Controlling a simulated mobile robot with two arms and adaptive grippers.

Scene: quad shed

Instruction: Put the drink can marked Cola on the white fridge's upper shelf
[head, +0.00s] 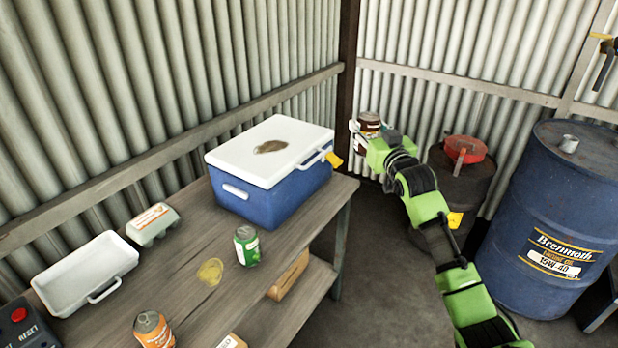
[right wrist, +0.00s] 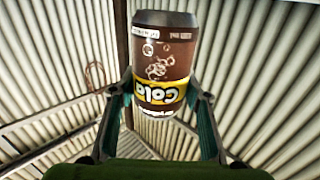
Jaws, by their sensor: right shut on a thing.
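The brown drink can marked Cola (right wrist: 163,65) is between the fingers of my right gripper (right wrist: 163,110), which is shut on it. In the right wrist view its label reads upside down. In the head view the can (head: 368,123) is held up at the end of my green right arm, right of the cooler and above the floor. My right gripper (head: 362,135) shows there too, partly behind the can and wrist. My left gripper is not in view. No white fridge shows in either view.
A blue cooler with a white lid (head: 270,190) stands on the wooden table (head: 190,265). A green can (head: 247,246), an orange can (head: 153,330), an egg carton (head: 152,224) and a white tray (head: 85,275) are also there. A dark drum (head: 462,185) and blue drum (head: 553,215) stand right.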

